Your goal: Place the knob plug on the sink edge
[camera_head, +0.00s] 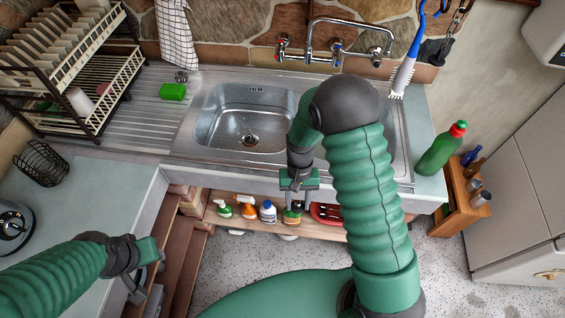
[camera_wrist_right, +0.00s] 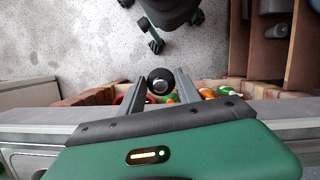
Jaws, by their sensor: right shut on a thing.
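The knob plug (camera_wrist_right: 160,81), a round black piece with a silvery centre, sits between the fingers of my right gripper (camera_wrist_right: 158,92) in the wrist view. The right gripper is shut on it. In the head view my right gripper (camera_head: 298,200) hangs over the front edge of the sink (camera_head: 240,172), above the shelf of bottles, and the plug cannot be made out there. The steel basin (camera_head: 225,125) lies behind and left of it, with its drain visible. My left gripper (camera_head: 143,283) is low at the left, away from the sink; its jaw state is unclear.
A green sponge (camera_head: 172,92) and a small dark item (camera_head: 181,76) lie on the ribbed drainboard. A dish rack (camera_head: 75,75) stands at the left, and a green bottle (camera_head: 440,150) at the right. Several cleaning bottles (camera_head: 267,211) stand on the shelf below. The front rim left of my right arm is clear.

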